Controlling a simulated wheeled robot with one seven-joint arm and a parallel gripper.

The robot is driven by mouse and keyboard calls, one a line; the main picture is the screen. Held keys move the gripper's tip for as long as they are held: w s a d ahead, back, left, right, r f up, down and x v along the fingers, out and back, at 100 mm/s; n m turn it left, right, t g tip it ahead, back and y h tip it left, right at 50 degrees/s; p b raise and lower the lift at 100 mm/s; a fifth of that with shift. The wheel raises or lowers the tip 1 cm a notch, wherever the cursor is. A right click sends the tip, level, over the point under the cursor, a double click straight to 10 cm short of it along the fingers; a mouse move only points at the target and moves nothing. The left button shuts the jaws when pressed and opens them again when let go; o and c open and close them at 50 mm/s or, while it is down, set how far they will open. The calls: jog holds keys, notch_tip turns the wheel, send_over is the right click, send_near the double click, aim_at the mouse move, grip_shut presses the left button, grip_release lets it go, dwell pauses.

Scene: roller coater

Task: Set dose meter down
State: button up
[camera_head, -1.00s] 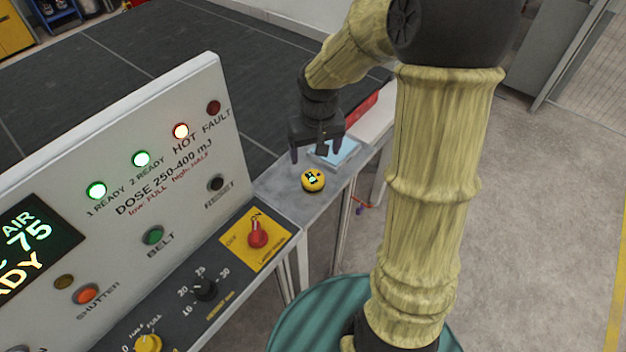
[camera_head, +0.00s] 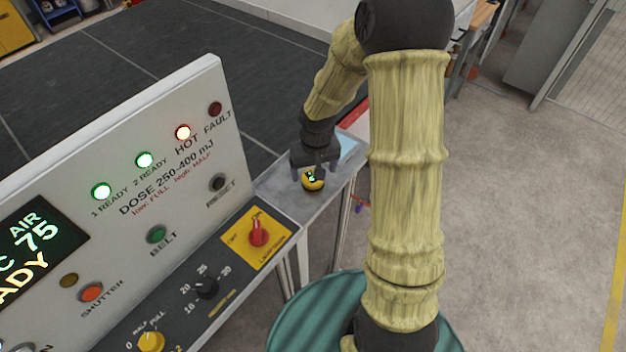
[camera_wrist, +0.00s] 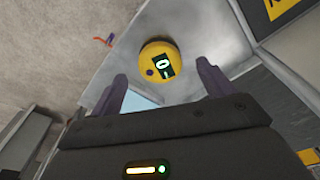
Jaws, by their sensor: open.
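The dose meter (camera_head: 313,181) is a small round yellow puck with a lit display. It rests on the grey metal shelf (camera_head: 291,196) to the right of the control panel. In the wrist view the dose meter (camera_wrist: 159,60) lies just ahead of and between the spread fingertips. My gripper (camera_head: 314,178) is open over the dose meter, with a finger on either side in the head view. Its two fingers also show in the wrist view (camera_wrist: 160,78), apart, with nothing held. I cannot tell whether either finger touches the meter.
The control panel (camera_head: 190,130) stands close on the left, with a red lamp switch (camera_head: 258,231) on a yellow plate. A pale blue sheet (camera_head: 347,148) lies on the shelf behind my gripper. A green drum (camera_head: 310,318) stands below on the floor.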

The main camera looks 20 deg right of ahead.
jog(key=shift+w+f+p, duration=0.25)
jog(key=shift+f+p, duration=0.1)
jog(key=shift+f, duration=0.85)
jog(key=shift+w+f+p, duration=0.2)
jog(key=shift+f+p, duration=0.15)
jog(key=shift+f, duration=0.8)
jog(key=c, duration=1.3)
jog(key=shift+r, duration=0.15)
notch_tip(320, 180, up, 10)
jog(key=shift+f+b, duration=0.1)
jog(key=shift+b, duration=0.7)
